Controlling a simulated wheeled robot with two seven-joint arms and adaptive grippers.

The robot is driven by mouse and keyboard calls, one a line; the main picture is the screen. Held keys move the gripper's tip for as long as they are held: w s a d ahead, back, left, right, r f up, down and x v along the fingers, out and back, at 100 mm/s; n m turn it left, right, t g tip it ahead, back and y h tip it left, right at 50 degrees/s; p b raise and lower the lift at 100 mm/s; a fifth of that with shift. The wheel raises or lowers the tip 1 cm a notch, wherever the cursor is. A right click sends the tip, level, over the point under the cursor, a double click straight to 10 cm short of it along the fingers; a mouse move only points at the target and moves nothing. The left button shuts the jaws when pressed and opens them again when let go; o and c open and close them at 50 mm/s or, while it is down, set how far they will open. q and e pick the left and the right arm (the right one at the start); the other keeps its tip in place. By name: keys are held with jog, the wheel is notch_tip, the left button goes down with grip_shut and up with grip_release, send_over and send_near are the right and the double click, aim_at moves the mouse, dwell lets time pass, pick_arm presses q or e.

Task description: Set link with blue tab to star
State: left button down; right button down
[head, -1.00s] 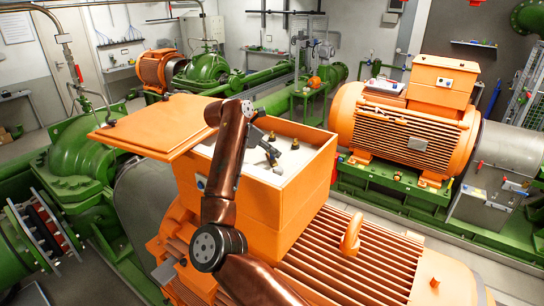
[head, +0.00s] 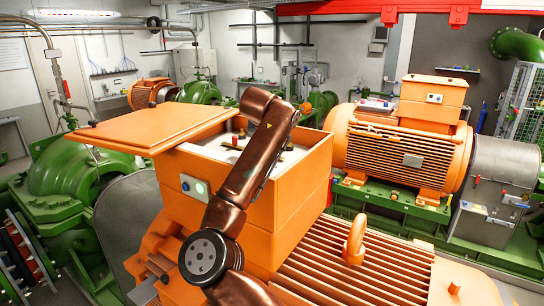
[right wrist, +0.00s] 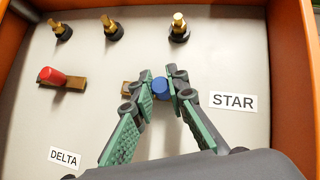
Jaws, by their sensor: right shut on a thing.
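The open orange terminal box (head: 290,205) sits on the near motor. In the right wrist view, my right gripper (right wrist: 160,90) is shut on the blue tab (right wrist: 160,87), with a bit of brass link (right wrist: 130,88) showing to its left. The rest of that link is hidden by the fingers. The STAR label (right wrist: 232,101) is just right of the gripper; the DELTA label (right wrist: 65,158) is at lower left. In the head view my forearm hides the right gripper. My left gripper is in neither view.
A link with a red tab (right wrist: 52,76) lies left of the blue one. Three brass studs (right wrist: 180,28) on black bases stand in a row beyond. The box's orange walls (right wrist: 292,40) surround the pale panel. The open lid (head: 150,130) juts out left.

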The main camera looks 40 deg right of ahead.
jog(key=shift+d+r+n+b, duration=0.1)
jog(key=shift+n+b, duration=0.2)
jog(key=shift+t, duration=0.3)
jog(key=c, duration=1.9)
grip_release()
jog(key=v, duration=1.2)
jog(key=shift+d, duration=0.15)
